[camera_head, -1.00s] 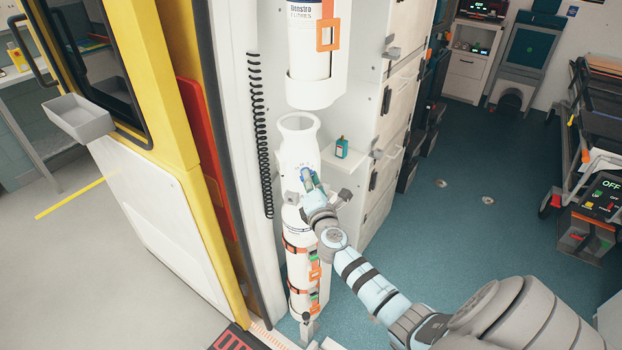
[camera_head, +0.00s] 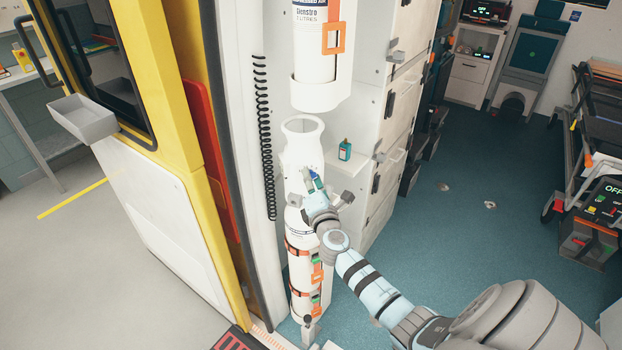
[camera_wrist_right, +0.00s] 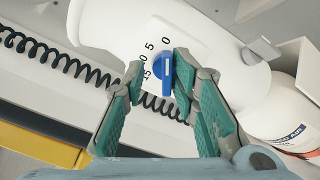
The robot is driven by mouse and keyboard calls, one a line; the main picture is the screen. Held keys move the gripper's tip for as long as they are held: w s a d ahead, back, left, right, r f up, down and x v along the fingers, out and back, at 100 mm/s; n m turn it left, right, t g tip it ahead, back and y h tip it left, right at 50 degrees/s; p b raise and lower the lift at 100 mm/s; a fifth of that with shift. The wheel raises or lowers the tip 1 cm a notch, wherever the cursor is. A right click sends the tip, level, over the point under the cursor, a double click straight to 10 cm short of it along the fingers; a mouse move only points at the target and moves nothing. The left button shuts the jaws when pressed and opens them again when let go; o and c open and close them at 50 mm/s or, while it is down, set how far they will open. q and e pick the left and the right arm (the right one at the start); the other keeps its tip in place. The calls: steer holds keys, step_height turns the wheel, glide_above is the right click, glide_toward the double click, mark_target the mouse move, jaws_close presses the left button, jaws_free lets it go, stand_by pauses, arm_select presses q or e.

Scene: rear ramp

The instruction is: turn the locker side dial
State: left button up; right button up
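The blue dial (camera_wrist_right: 162,68) with a white pointer line sits on a white panel with printed numbers on the white cylinder-shaped housing. My right gripper (camera_wrist_right: 158,72) is open, its teal fingers on either side of the dial. The right finger is close against the dial or touching it; a small gap shows at the left finger. In the head view, my right gripper (camera_head: 313,182) is at the front of the white housing (camera_head: 297,150), and its fingers partly hide the dial. My left gripper is not in view.
A small teal bottle (camera_head: 345,150) stands on a shelf right of the housing. A white cylinder (camera_head: 314,60) hangs above. A black coiled cord (camera_head: 264,140) runs to the left. A strapped cylinder (camera_head: 300,265) stands below. The teal floor (camera_head: 460,220) to the right has free room.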

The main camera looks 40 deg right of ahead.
steer(key=v, duration=1.2)
steer(key=shift+a+r, duration=0.1)
steer(key=shift+r, duration=0.05)
